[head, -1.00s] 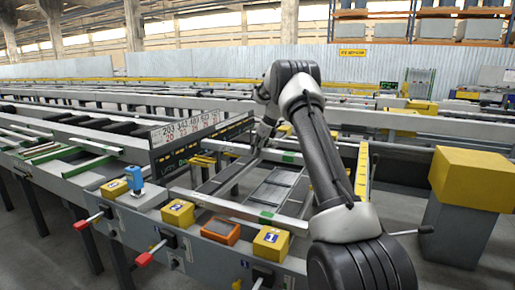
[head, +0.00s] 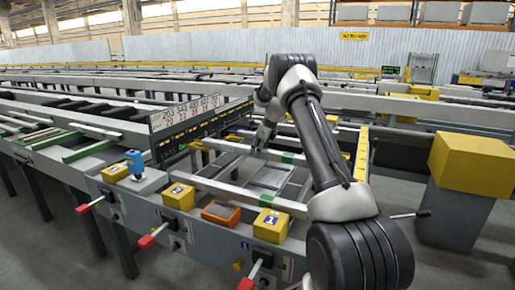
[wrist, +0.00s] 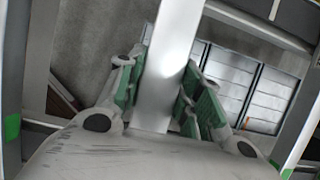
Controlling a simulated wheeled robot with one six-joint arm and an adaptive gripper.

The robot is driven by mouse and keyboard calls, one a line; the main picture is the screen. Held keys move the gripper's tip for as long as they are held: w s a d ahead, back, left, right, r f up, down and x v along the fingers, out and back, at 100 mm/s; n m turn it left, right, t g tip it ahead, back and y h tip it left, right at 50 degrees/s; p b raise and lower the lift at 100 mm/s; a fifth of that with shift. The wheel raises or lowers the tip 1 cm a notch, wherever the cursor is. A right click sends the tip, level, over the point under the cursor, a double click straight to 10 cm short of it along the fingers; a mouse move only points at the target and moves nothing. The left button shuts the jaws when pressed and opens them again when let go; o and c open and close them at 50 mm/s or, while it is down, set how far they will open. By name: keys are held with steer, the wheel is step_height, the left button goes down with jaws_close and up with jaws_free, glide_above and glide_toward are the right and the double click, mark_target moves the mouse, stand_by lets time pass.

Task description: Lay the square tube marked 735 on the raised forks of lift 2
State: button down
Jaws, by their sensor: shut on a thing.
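My gripper (wrist: 165,105) has its green-padded fingers closed on both sides of a pale grey, straight square tube (wrist: 165,60). In the wrist view the tube runs from the palm to the top edge, and no number shows on it. In the head view my gripper (head: 258,148) is small, at the far bar of the frame in front of me, and I cannot make out the held tube clearly there. A yellow box marked 2 (head: 178,196) and one marked 1 (head: 271,224) stand along the front edge. I cannot tell which bars are lift 2's forks.
Pale bars with green marks, near (head: 235,195) and far (head: 225,148), cross the frame. A board with numbers (head: 188,112) stands left of it. Red-handled levers (head: 153,236) stick out in front. A large yellow block (head: 470,165) on a grey post stands to the right.

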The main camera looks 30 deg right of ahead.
steer(key=c, duration=0.9)
jaws_free()
steer(key=v, duration=1.2)
